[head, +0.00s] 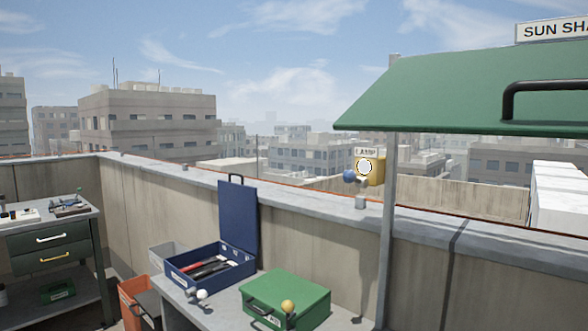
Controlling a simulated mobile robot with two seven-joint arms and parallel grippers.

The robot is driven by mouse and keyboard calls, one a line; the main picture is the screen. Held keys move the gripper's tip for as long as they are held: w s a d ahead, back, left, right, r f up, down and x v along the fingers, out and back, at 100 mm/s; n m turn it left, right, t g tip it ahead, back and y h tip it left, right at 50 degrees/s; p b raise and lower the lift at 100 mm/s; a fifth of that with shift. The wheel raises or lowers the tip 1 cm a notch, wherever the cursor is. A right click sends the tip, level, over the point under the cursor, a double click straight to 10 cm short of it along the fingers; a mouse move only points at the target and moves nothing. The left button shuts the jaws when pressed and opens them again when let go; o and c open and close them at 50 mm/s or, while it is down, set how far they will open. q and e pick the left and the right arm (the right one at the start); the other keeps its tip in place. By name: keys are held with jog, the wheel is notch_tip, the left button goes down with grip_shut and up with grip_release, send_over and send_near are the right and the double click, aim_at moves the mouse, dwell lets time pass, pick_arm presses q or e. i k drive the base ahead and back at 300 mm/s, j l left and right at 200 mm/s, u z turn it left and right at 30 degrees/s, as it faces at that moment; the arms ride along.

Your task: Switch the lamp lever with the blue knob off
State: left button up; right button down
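A yellow lamp box (376,170) with a pale round face stands above the parapet, near the grey post. A sign reading LAMP (366,152) is above it. A blue knob (349,176) sticks out at the lamp's left, on a short lever whose exact angle is too small to tell. The round face looks bright white. Neither of my grippers is in view.
A green sun shade (470,92) with a dark handle (510,100) overhangs the right, beside a grey post (387,240). On the bench are an open blue toolbox (237,225), a closed green box (305,288), a white knob (202,294) and a yellow knob (288,306). A drawer cabinet (52,250) stands left.

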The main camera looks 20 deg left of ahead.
aim_at(349, 175)
jog(key=u, duration=0.4)
jog(key=i+j, duration=0.15)
jog(key=j, duration=0.15)
jog(key=i+j, duration=0.15)
jog(key=j, duration=0.2)
jog(key=i+j, duration=0.15)
jog(key=j, duration=0.15)
jog(key=z, duration=1.55)
